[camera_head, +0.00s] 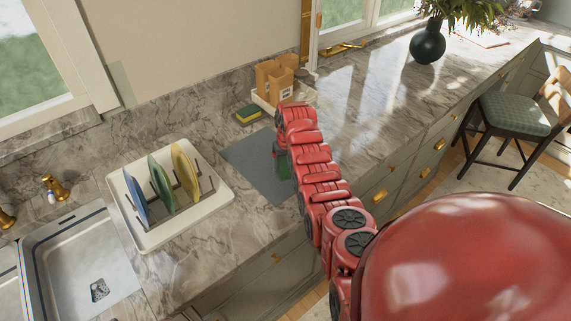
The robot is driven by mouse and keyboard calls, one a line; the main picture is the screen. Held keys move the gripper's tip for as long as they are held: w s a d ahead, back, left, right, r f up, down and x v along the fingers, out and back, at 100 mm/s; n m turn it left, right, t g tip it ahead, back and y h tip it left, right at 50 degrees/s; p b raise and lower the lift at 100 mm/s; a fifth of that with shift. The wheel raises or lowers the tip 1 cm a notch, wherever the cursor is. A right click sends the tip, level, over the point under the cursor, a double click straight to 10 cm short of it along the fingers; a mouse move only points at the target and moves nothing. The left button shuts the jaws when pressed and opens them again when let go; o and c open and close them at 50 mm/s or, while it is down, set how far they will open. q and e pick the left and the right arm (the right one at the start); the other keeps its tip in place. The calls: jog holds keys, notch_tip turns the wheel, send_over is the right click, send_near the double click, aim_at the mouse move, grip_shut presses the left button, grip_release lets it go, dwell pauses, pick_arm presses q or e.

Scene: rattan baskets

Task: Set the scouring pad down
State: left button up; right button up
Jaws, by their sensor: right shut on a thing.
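My right arm reaches in from the lower right. Its gripper (279,149) points down over the grey mat (248,160) on the marble counter and is mostly hidden by the arm. It is shut on a dark green thing, which seems to be the scouring pad (282,167). The pad shows just left of the arm, near the right part of the mat. I cannot tell whether the pad touches the mat. My left gripper is out of view.
A yellow and green sponge (249,113) lies behind the mat. A tray with wooden holders (285,88) stands at the back. A white rack (205,203) with upright plates stands left, beside the sink (85,262). The mat's left part is bare.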

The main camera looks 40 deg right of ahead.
jog(key=shift+f, duration=0.5)
jog(key=shift+f, duration=0.1)
jog(key=o, duration=1)
jog(key=shift+f, duration=0.1)
jog(key=shift+o, duration=1.4)
